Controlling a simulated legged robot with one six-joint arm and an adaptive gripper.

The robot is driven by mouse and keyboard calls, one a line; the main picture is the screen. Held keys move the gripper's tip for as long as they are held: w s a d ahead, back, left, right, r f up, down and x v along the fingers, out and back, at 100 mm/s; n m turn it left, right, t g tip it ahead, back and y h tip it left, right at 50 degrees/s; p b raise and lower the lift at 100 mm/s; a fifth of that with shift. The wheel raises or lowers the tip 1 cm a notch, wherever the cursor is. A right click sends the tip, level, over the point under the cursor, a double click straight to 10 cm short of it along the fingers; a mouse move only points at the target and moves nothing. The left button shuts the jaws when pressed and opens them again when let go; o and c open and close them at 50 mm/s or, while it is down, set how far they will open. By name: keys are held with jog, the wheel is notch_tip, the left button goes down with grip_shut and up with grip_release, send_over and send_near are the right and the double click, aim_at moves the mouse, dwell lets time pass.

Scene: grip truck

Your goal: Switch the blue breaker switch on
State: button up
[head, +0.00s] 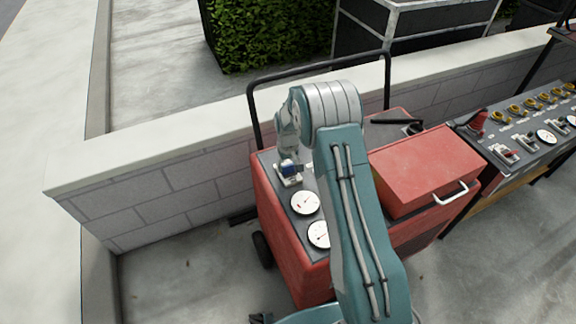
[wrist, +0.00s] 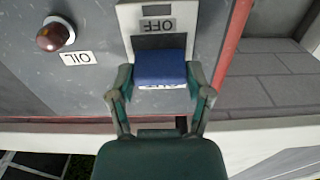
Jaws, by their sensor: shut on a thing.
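The blue breaker switch (wrist: 160,68) is in the middle of the wrist view, on a light plate (wrist: 128,18) with an "OFF" label that appears upside down. My gripper (wrist: 160,92) has one finger on each side of the blue switch and is shut on it. In the head view the blue switch (head: 290,168) is small, at the back left of the red cart's (head: 285,240) top panel. My arm reaches over the cart, and the gripper is mostly hidden behind the arm there.
An amber lamp (wrist: 55,35) and an "OIL" label (wrist: 78,58) sit left of the switch in the wrist view. Two white gauges, one of them here (head: 305,202), lie in front of the switch. A red box (head: 425,165) stands right of my arm. A low wall (head: 165,195) runs behind the cart.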

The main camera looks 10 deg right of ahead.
jog(key=shift+f, duration=0.1)
jog(key=shift+w+a+f+g+h, duration=0.1)
jog(key=shift+w+g+h, duration=0.1)
jog(key=shift+g, duration=0.5)
jog(key=shift+w+f+g+h, duration=0.1)
jog(key=shift+w+g, duration=0.1)
jog(key=shift+g, duration=0.5)
jog(key=shift+w+a+f+g+h, duration=0.1)
jog(key=shift+w+g, duration=0.1)
jog(key=shift+g, duration=0.5)
jog(key=o, duration=1.1)
jog(key=shift+o, duration=0.2)
jog(key=shift+r, duration=0.1)
jog(key=v, duration=1.2)
